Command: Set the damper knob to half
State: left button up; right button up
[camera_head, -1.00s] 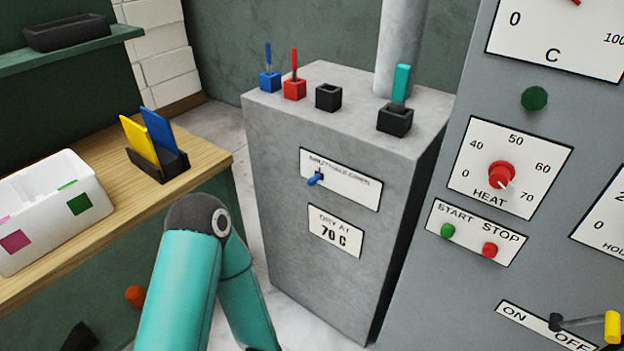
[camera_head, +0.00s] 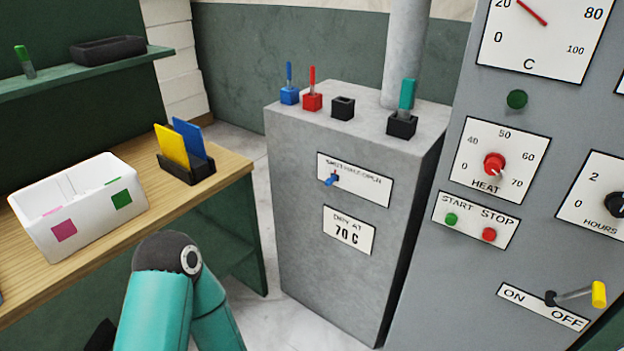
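The damper knob (camera_head: 332,180) is a small blue lever on a white label plate (camera_head: 371,188) on the front of a grey box (camera_head: 300,200). The plate's small lettering is blurred; it seems to read shut, half, open. The knob sits toward the plate's left side, its exact setting too small to tell. My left arm's teal links (camera_head: 165,305) rise in the lower left, in front of and apart from the box. Neither gripper shows in view.
A grey panel on the right carries a red heat knob (camera_head: 494,163), start (camera_head: 451,219) and stop (camera_head: 489,235) buttons and a yellow-tipped on/off lever (camera_head: 598,294). Blue, red and black holders stand on the box. A bench (camera_head: 230,172) at left holds a white divided bin (camera_head: 40,228).

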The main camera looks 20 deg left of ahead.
aim_at(329, 182)
jog(key=u, duration=0.1)
jog(key=i, duration=0.85)
jog(key=z, duration=0.05)
